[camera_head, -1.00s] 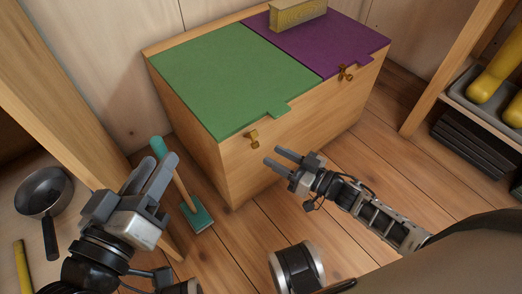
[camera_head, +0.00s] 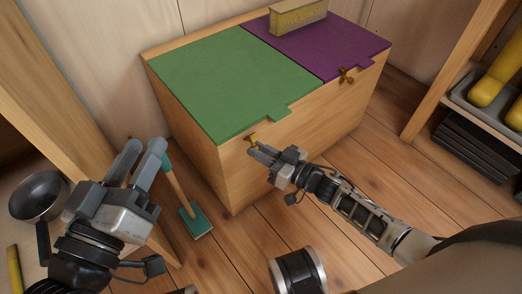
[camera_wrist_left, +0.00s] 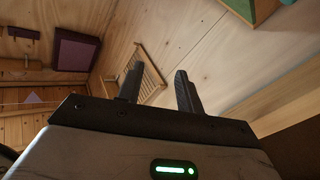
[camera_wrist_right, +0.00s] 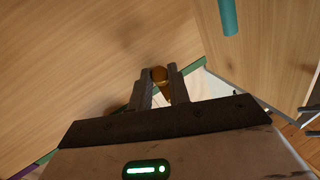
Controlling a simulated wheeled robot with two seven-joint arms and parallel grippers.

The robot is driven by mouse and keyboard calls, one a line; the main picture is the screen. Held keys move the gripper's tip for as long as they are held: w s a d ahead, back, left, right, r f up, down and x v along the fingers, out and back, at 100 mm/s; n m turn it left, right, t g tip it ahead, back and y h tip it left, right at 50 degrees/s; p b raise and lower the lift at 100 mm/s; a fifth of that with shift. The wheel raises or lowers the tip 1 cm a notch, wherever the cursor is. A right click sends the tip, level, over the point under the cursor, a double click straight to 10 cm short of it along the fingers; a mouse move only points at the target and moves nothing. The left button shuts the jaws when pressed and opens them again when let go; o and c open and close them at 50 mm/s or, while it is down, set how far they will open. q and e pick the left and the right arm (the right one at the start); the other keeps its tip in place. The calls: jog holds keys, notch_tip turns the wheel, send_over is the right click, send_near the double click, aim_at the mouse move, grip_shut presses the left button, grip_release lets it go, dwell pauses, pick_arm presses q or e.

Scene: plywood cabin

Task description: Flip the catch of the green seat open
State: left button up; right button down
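The green seat (camera_head: 225,80) is a flat lid, lying shut on the left half of a wooden chest, with a tab (camera_head: 278,113) at its front edge. Its brass catch (camera_head: 252,138) is on the chest's front, just left of the tab and below the lid edge. My right gripper (camera_head: 254,150) is at this catch; in the right wrist view the catch (camera_wrist_right: 160,75) sits between the fingertips, which look closed on it. The fingers partly hide the catch in the head view. My left gripper (camera_head: 146,148) is open and empty, left of the chest.
A purple lid (camera_head: 320,45) with its own brass catch (camera_head: 346,76) covers the chest's right half, with a yellowish box (camera_head: 298,17) on it. A pan (camera_head: 38,197) is at left, a shelf at right.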

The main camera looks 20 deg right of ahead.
jog(key=t+y+b, duration=0.1)
jog(key=b, duration=0.2)
jog(key=shift+w+f+n, duration=0.1)
jog(key=shift+f+n, duration=0.2)
jog(key=shift+f, duration=0.1)
pick_arm(q)
jog(key=r+m+t+h, duration=0.1)
jog(key=r, duration=0.1)
jog(key=r+m+t+h, duration=0.1)
jog(key=m, duration=0.1)
jog(key=w+r+m+t+h, duration=0.1)
jog(key=r, duration=0.1)
jog(key=shift+a+r+m, duration=0.25)
jog(key=shift+r+m, duration=0.05)
jog(key=shift+r, duration=0.05)
pick_arm(e)
jog(key=c, duration=1.3)
grip_release()
pick_arm(q)
notch_tip(320, 180, down, 6)
jog(key=s+n+g+y+p, duration=0.1)
jog(key=n+g+y+p, duration=0.2)
jog(key=n, duration=0.2)
jog(key=shift+d, duration=0.3)
pick_arm(e)
jog(key=shift+v, duration=8)
